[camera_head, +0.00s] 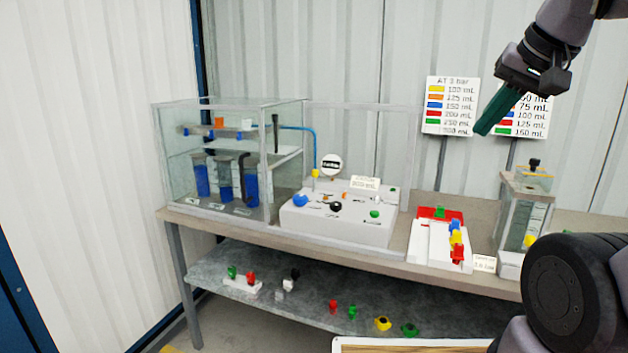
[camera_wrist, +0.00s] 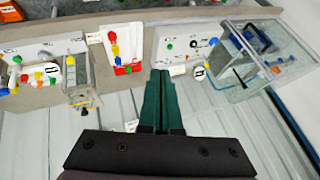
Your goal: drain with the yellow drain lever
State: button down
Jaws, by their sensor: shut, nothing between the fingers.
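My gripper (camera_head: 482,130) is raised in front of the wall charts at the upper right, its dark green fingers together and empty. In the wrist view the shut fingers (camera_wrist: 160,75) point toward the bench, apart from everything on it. A small yellow part (camera_head: 315,173) stands at the back left of the white console (camera_head: 335,228). Another yellow part (camera_head: 528,242) is low at the front of the small clear tank (camera_head: 520,210) on the right. I cannot tell which yellow part is the drain lever. The console also shows in the wrist view (camera_wrist: 180,47).
A large glass tank (camera_head: 215,160) with blue cylinders stands at the left. A red and white rack (camera_head: 428,240) holds coloured pieces between the console and small tank. Loose knobs, including a yellow one (camera_head: 383,323), lie on the lower shelf (camera_head: 310,295). Air above the bench is clear.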

aim_at(315, 174)
jog(key=i+j+u, duration=0.1)
jog(key=i+j, duration=0.8)
jog(key=i, duration=0.25)
jog(key=j+u, duration=0.05)
